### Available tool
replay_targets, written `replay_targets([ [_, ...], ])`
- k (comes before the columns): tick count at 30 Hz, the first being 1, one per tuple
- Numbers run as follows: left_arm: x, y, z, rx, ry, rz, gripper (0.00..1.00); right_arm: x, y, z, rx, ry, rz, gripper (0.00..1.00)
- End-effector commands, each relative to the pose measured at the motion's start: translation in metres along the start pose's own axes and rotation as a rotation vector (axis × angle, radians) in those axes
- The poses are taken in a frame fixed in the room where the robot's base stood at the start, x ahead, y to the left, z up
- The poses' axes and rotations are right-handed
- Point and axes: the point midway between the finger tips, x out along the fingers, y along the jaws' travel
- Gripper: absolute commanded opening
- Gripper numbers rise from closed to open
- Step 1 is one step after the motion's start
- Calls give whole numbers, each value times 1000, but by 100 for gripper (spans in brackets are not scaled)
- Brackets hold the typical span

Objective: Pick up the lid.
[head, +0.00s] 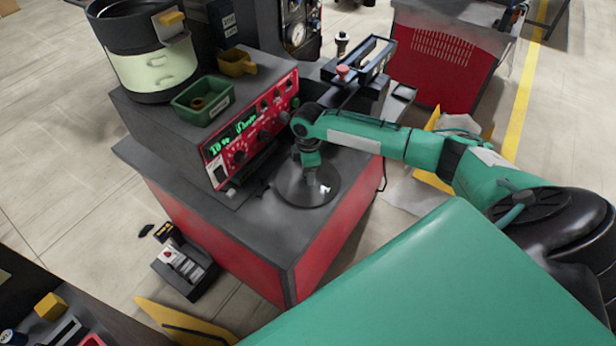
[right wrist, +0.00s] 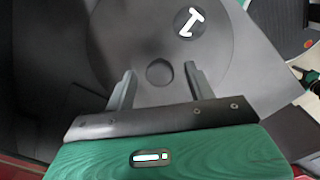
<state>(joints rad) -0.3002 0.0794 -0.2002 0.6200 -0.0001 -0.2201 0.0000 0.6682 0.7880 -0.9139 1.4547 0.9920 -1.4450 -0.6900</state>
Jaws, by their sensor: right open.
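The lid (head: 290,188) is a dark, round, flat disc lying on the grey top of the red cabinet, in front of the feeder's control panel. My right gripper (head: 312,178) comes down over it from above and partly hides its middle. In the right wrist view the lid (right wrist: 125,40) fills the upper middle. It shows a small round knob or recess near its centre and a dark circle with a white mark. My right gripper (right wrist: 161,78) is open, with one finger on each side of that small round feature. I cannot tell whether the fingers touch the lid. My left gripper is not in view.
The red control panel (head: 250,128) stands just behind the lid. On its housing are a green tray (head: 204,103), a yellow bin (head: 237,63) and the bowl feeder (head: 150,70). A linear track (head: 360,72) lies beyond. The cabinet top (head: 275,235) is bare in front.

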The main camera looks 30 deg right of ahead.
Motion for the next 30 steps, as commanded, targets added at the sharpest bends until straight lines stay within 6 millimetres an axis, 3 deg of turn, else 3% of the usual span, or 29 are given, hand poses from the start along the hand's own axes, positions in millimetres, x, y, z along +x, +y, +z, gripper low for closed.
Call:
replay_targets([
  [8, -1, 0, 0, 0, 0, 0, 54, 6, 0, 0, -1, 0, 1, 55],
  [17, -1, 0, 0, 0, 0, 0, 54, 5, 0, 0, -1, 0, 1, 0],
  [30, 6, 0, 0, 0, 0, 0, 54, 1, -1, -3, -1, 1, 2, 0],
])
